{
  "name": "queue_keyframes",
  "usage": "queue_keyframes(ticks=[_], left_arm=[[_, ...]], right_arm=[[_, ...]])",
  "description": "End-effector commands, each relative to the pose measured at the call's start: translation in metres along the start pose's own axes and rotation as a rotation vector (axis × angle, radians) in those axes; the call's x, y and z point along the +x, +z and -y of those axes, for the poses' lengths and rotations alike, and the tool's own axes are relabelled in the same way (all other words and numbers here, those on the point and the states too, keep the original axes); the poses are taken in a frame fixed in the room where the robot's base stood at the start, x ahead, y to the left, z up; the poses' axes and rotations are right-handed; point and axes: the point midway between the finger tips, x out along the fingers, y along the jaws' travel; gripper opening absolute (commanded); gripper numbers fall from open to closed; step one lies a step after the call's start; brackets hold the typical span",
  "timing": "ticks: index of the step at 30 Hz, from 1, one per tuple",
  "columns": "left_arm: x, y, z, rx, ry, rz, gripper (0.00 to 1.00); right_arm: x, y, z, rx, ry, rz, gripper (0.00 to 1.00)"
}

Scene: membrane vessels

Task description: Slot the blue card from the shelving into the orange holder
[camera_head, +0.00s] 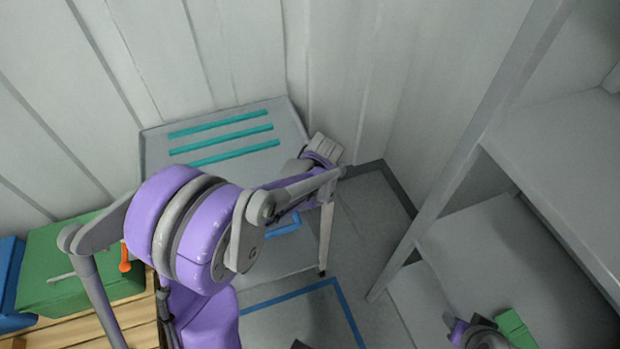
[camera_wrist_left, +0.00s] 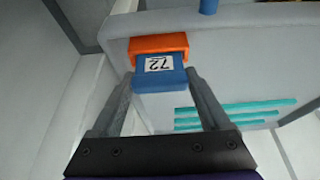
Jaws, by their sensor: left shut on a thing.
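The blue card (camera_wrist_left: 160,79), with a white label reading 72, is between the two fingers of my left gripper (camera_wrist_left: 160,90) in the left wrist view. The gripper is shut on it. The orange holder (camera_wrist_left: 158,42) is just beyond the card, on the side of a grey table. The card's far edge meets or overlaps the holder; I cannot tell how deep it sits. In the head view my left gripper (camera_head: 322,148) is at the table's right edge, and the card and holder are hidden. My right gripper (camera_head: 475,332) shows partly at the bottom right; its fingers are unclear.
The grey table (camera_head: 155,150) carries several teal strips (camera_head: 220,124). Grey shelving (camera_head: 500,255) stands at the right, with a green block (camera_head: 515,327) near my right gripper. A green box (camera_head: 75,265) and a blue box (camera_head: 12,285) are at the left. Blue floor lines (camera_head: 290,294) mark open floor.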

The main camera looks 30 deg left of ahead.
Motion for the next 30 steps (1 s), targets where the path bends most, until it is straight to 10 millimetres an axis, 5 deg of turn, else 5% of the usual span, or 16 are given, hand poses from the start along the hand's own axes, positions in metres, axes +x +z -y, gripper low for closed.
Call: queue_keyframes(ticks=[3, 4, 7, 17, 30], left_arm=[[0.0, 0.001, 0.0, -0.001, -0.001, 0.003, 0.26], [0.0, 0.001, 0.0, 0.0, -0.001, 0.003, 0.84], [0.0, 0.001, 0.0, 0.0, -0.001, 0.003, 1.0], [-0.008, 0.001, 0.0, 0.0, 0.0, 0.002, 1.0], [-0.089, 0.0, 0.0, 0.001, -0.001, 0.002, 1.0]], right_arm=[[0.0, 0.0, 0.0, 0.0, 0.0, 0.0, 0.5], [0.0, 0.0, 0.0, 0.0, 0.0, 0.0, 0.5], [0.0, 0.0, 0.0, 0.0, 0.0, 0.0, 0.5], [-0.001, -0.001, 0.0, 0.0, 0.0, -0.001, 0.5], [-0.008, -0.009, 0.0, 0.0, 0.0, -0.007, 0.5]])
